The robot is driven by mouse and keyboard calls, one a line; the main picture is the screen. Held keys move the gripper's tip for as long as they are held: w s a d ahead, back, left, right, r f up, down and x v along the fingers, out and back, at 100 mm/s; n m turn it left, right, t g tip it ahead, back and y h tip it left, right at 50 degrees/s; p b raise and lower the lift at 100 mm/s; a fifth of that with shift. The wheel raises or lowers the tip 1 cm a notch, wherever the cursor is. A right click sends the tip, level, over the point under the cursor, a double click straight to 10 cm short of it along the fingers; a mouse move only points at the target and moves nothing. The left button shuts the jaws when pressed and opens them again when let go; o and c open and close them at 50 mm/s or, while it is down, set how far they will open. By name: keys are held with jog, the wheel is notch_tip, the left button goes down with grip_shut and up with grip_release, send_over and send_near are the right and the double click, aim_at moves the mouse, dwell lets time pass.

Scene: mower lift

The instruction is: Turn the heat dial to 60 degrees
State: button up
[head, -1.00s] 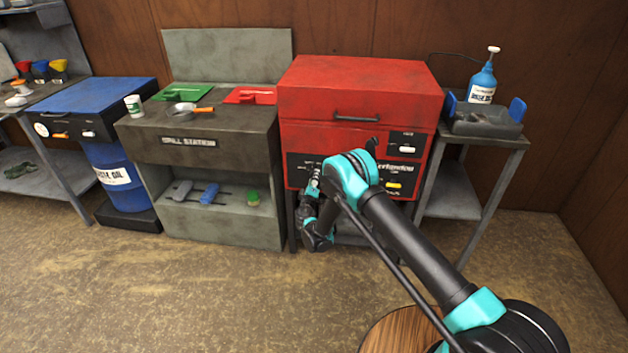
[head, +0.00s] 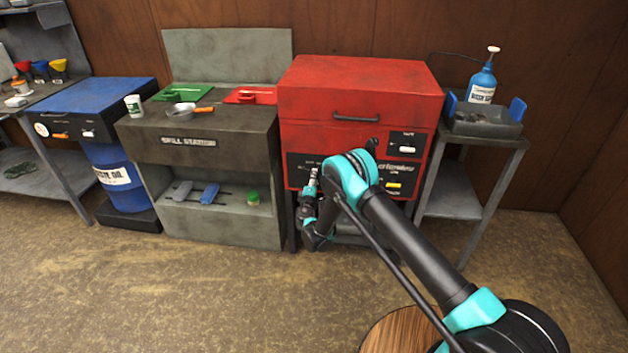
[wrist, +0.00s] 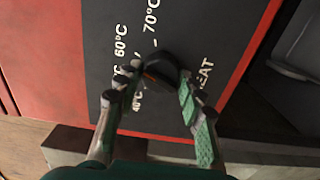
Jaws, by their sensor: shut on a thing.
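The heat dial (wrist: 160,70) is a dark knob on the black panel of the red cabinet (head: 360,105). In the wrist view my gripper (wrist: 152,90) has one finger on each side of the knob and is shut on it. An orange mark shows on the knob's near left part; I cannot tell exactly which number it points at. The labels 60°C (wrist: 121,38) and 70°C (wrist: 152,16) are printed beyond the knob. Other labels are partly covered by the left finger. In the head view my gripper (head: 313,178) is at the panel's left part, and the dial is hidden.
A switch (head: 407,149) and a yellow-marked control (head: 394,185) are on the cabinet's right side. A side table (head: 452,190) with a blue bottle (head: 482,82) stands on the right. The floor in front is clear.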

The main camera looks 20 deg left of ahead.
jog(key=o, duration=1.2)
jog(key=shift+c, duration=0.2)
jog(key=shift+r, duration=0.1)
